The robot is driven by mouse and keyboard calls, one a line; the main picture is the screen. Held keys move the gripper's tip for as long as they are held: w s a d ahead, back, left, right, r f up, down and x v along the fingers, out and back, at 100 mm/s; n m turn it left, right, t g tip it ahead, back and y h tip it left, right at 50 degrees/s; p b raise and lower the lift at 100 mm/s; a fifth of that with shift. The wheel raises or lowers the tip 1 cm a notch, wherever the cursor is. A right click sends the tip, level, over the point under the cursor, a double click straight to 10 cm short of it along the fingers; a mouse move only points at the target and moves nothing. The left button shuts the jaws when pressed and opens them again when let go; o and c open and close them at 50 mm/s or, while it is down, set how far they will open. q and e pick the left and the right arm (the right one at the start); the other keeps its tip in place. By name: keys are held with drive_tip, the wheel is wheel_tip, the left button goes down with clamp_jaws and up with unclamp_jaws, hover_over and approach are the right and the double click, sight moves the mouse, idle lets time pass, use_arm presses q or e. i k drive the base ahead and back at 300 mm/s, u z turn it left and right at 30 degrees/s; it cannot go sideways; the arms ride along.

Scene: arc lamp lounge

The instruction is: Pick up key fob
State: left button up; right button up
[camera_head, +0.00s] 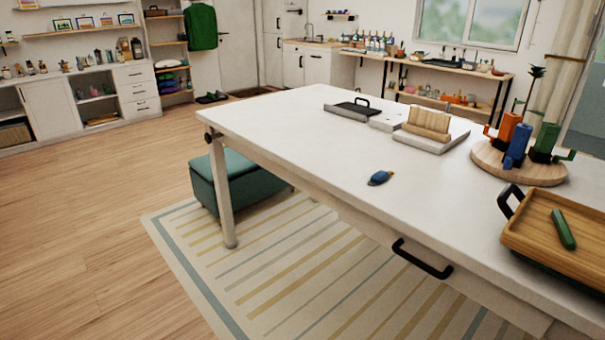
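Neither of my grippers shows in the head view.
A wooden tray (540,222) with a green object (563,229) stands at the table's right end. A round wooden board (488,160) holds orange, blue and green items. A wooden block (428,122) on a pale base and a dark tray (352,110) stand behind. A green ottoman (240,178) is beneath the table.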

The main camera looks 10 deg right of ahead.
sight(377, 178)
drive_tip(key=u, duration=0.65)
drive_tip(key=i, duration=3.25)
drive_tip(key=z, duration=3.2)
